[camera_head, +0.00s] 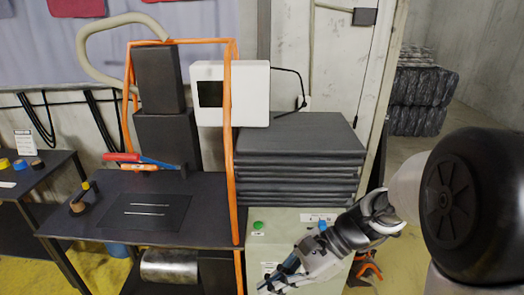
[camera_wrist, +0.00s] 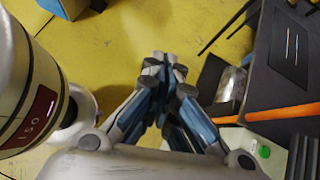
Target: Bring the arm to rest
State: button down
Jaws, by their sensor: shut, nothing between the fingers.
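My gripper (camera_head: 279,280) is at the lower middle of the head view, in front of the pale cabinet with the green button (camera_head: 258,225). In the wrist view my gripper (camera_wrist: 166,62) is shut and its fingertips meet with nothing between them. My arm comes in from the right of the head view and reaches down to the left. The gripper hangs in free air over the yellow floor (camera_wrist: 120,35) and touches nothing that I can see.
An orange frame (camera_head: 231,150) stands left of the gripper, at the dark table (camera_head: 100,225). An orange-and-black object (camera_head: 367,268) lies right of the cabinet.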

jog(key=s+d+r+n+t+h, duration=0.6)
jog(key=s+d+r+n+h, duration=0.2)
jog(key=s+d+n, duration=0.3)
jog(key=s+n+h, duration=0.1)
jog(key=n, duration=0.2)
jog(key=shift+s+d+r+n+t+h, duration=0.2)
jog(key=shift+d+r+n+t+h, duration=0.2)
jog(key=shift+a, duration=0.15)
